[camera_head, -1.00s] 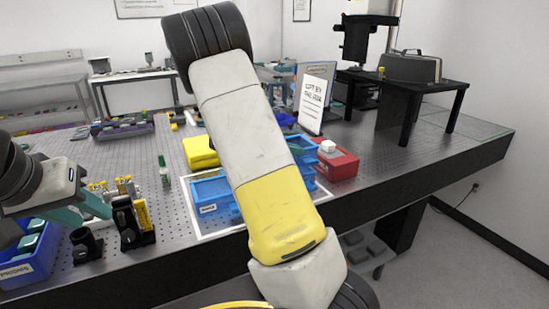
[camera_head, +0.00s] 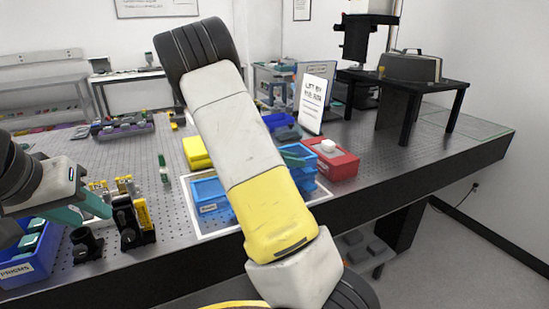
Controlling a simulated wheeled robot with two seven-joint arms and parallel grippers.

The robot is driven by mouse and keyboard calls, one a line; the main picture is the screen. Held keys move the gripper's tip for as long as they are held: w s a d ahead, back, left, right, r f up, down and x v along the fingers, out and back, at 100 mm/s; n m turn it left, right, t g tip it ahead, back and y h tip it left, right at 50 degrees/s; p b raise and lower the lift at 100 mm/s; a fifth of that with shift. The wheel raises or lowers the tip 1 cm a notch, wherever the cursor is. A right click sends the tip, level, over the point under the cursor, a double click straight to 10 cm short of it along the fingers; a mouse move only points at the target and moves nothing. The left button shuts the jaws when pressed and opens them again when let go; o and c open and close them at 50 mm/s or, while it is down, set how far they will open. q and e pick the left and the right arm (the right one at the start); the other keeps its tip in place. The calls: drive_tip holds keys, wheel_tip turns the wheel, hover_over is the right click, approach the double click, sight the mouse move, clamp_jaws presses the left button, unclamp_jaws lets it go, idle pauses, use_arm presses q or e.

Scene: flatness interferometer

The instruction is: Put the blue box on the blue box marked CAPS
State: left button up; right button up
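A blue box (camera_head: 209,193) with a small white label, too small to read, sits in a white outlined area left of my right forearm. Another blue box (camera_head: 322,165) shows right of that forearm, partly hidden. A darker blue box (camera_head: 284,131) lies farther back. I cannot make out the CAPS mark on any of them. A teal piece (camera_head: 295,159) over the second blue box looks like a finger of my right gripper; the rest is hidden behind the forearm. My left gripper (camera_head: 92,208), with teal fingers, is at the left; its opening is unclear.
A blue box marked PRISMS (camera_head: 38,262) stands at the front left. A red box (camera_head: 338,168) with a white piece (camera_head: 328,146) is at the right. A yellow box (camera_head: 196,152) and a white sign (camera_head: 313,98) stand behind. Black mounts (camera_head: 127,225) stand near my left gripper.

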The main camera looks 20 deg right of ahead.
drive_tip(key=shift+a+r, duration=0.1)
drive_tip(key=shift+r, duration=0.1)
drive_tip(key=w+v, duration=0.1)
drive_tip(key=v, duration=1)
drive_tip(key=s+a+m+g+y, duration=0.1)
drive_tip(key=s+a+m+y, duration=0.1)
drive_tip(key=s+m+y, duration=0.85)
drive_tip(key=s+a+r+m+t+y, duration=0.2)
drive_tip(key=s+a+r+m+t, duration=0.1)
drive_tip(key=s, duration=0.4)
drive_tip(key=s+a+r+m+t+y, duration=0.3)
drive_tip(key=s+a+r+m, duration=0.1)
drive_tip(key=s, duration=0.4)
drive_tip(key=shift+s+a+r+m, duration=0.2)
drive_tip(key=shift+a+r+m, duration=0.15)
drive_tip(key=shift+a+r, duration=0.65)
drive_tip(key=shift+a+f, duration=0.1)
drive_tip(key=shift+f, duration=0.05)
